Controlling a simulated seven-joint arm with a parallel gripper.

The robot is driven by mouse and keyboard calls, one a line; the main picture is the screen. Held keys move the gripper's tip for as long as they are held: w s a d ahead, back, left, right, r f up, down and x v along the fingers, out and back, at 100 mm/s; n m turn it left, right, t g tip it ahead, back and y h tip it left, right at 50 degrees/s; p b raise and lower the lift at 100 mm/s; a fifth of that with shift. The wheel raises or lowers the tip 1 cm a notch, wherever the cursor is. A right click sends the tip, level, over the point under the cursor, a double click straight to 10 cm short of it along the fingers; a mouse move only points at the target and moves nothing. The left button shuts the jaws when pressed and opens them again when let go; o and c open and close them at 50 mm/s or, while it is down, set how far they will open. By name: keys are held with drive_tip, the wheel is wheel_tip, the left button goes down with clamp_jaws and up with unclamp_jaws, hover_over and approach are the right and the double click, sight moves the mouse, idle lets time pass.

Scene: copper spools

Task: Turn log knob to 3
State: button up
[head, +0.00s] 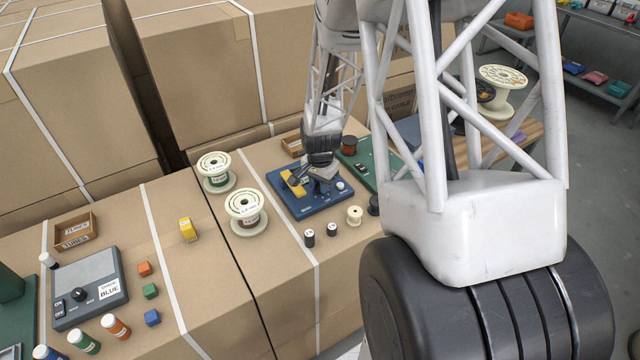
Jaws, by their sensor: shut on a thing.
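A blue panel (309,204) lies flat on a cardboard box near the middle of the head view. A yellow block-like part (293,183) is on its left side, and a small white round part (341,186) is near its right corner. My gripper (319,178) points down over the panel's middle and is shut on the log knob there. The fingers and wrist hide the knob, so its pointer and numbers cannot be read.
Wire spools (247,211) stand left of the panel, and small dark spools (309,238) in front. A green board (370,166) lies behind right. A grey box with a dark knob (92,287) is at far left. Cardboard boxes (200,75) wall the back.

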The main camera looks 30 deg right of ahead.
drive_tip(key=shift+m, duration=0.4)
drive_tip(key=o, duration=0.7)
drive_tip(key=shift+c, duration=0.2)
drive_tip(key=shift+r, duration=0.2)
drive_tip(key=shift+r, duration=3.75)
